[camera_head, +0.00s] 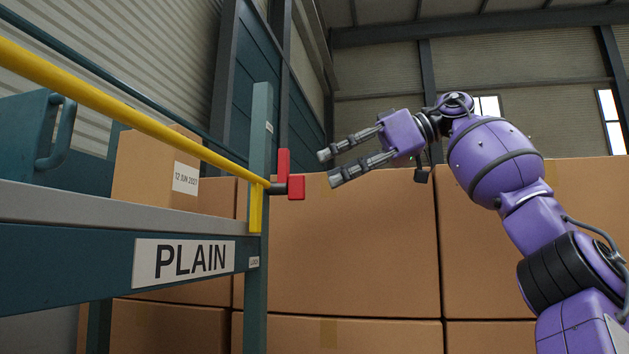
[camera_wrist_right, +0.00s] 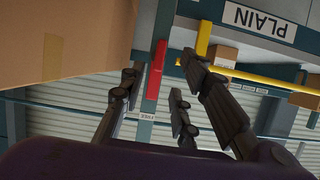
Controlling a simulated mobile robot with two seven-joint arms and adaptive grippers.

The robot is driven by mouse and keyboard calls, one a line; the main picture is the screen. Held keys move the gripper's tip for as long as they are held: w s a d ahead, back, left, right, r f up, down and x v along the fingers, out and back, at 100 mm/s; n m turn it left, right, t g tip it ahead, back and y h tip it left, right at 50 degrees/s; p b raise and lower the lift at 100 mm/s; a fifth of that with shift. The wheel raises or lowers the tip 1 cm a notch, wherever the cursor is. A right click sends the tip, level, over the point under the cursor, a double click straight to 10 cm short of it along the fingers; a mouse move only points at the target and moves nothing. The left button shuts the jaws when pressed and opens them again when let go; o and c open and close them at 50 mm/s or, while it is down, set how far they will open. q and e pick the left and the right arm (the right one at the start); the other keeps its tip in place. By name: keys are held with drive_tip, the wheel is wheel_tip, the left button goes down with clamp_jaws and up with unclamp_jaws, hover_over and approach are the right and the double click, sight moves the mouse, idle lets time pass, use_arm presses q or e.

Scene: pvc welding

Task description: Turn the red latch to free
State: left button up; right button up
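The red latch (camera_head: 284,164) is on the end of a short dark shaft at the teal post, beside the yellow bar's end. Its long arm points up in the head view, with a short block at its foot. It also shows in the right wrist view (camera_wrist_right: 156,72), between the spread fingers. My right gripper (camera_head: 329,168) is open and empty just right of the latch, fingers pointing left at it. A gap shows between the fingertips and the latch in the head view. My right gripper's fingers also show in the wrist view (camera_wrist_right: 156,82). My left gripper is not in view.
The yellow bar (camera_head: 130,115) slopes down to the teal post (camera_head: 258,300). A beam with a PLAIN sign (camera_head: 183,262) runs left of the post. Large cardboard boxes (camera_head: 340,255) stand behind the gripper. Small labels on the post are too small to read surely.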

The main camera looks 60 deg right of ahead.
drive_tip(key=shift+v, duration=1.65)
